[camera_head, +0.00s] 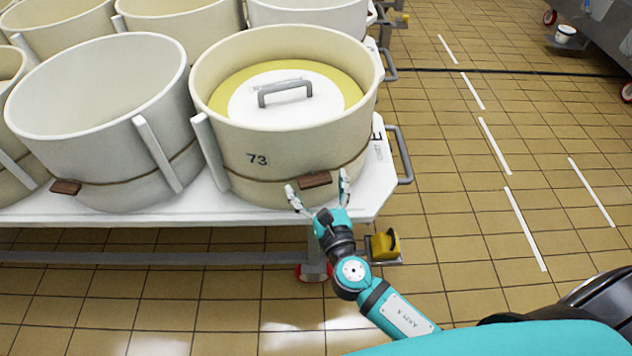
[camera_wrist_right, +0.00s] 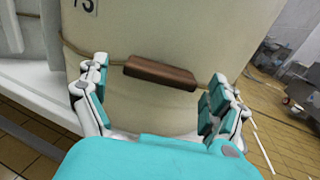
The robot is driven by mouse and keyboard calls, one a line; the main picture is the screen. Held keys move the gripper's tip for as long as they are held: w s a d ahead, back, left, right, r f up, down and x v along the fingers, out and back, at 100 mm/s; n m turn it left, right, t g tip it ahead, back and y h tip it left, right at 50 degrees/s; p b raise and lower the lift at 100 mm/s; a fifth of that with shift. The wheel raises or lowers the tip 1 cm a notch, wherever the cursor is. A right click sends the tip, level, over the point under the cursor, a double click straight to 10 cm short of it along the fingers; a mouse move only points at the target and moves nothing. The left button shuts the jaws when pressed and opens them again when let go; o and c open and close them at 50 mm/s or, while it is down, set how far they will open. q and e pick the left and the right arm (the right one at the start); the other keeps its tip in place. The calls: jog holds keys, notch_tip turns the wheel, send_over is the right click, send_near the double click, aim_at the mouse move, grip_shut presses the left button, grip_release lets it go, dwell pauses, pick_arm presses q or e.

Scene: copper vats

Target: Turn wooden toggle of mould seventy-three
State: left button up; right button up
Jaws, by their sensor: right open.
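Mould 73 (camera_head: 258,160) is a cream round tub at the corner of a white cart, with a yellow and white lid inside. Its brown wooden toggle (camera_head: 315,180) sits on a cord around the lower wall. The toggle also shows in the right wrist view (camera_wrist_right: 160,73), slightly tilted. My right gripper (camera_head: 318,190) is open, its fingers on either side of the toggle. In the right wrist view the open fingers (camera_wrist_right: 160,95) stand apart from it, with the toggle between and beyond them. My left gripper is not in view.
A grey mould (camera_head: 95,95) with its own wooden toggle (camera_head: 66,187) stands to the left. The white cart (camera_head: 378,180) has a grey handle (camera_head: 402,155) at its right end. A yellow pedal (camera_head: 385,244) is below. Tiled floor at right is mostly clear.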

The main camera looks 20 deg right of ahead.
jog(key=shift+w, duration=0.35)
jog(key=shift+f, duration=0.1)
jog(key=c, duration=1.2)
